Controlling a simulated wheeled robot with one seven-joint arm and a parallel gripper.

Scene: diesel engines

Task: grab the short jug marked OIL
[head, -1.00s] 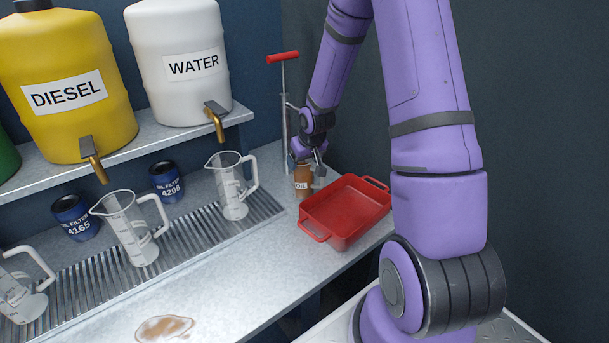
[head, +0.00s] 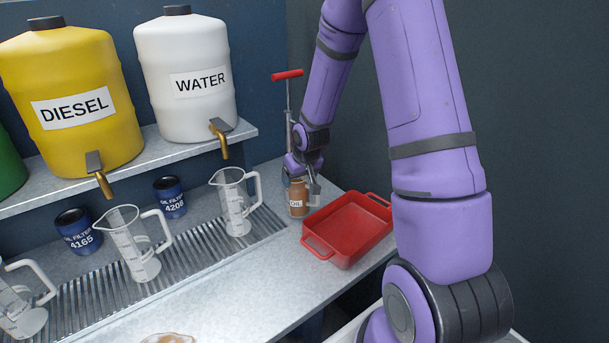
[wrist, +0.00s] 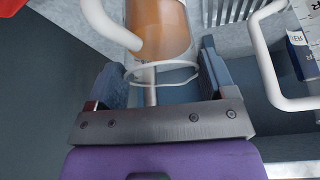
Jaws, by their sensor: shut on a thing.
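The short jug marked OIL (head: 297,201) is brown with a pale label. In the head view it is at the back right of the bench, between the metal grate and the red tray (head: 318,246). My gripper (head: 313,187) is at the jug's upper right side. In the wrist view the jug (wrist: 165,30) shows amber contents, a white handle and a clear rim. My gripper's two fingers (wrist: 163,80) are on either side of its rim end, shut on it. I cannot tell whether its base touches the bench.
Clear measuring jugs (head: 236,205) stand on the grate, with blue oil filter cans (head: 170,197) behind. A hand pump with a red handle (head: 288,75) stands behind the jug. DIESEL (head: 75,110) and WATER (head: 190,95) containers sit on the shelf above. The front bench is mostly clear, with a brown spill.

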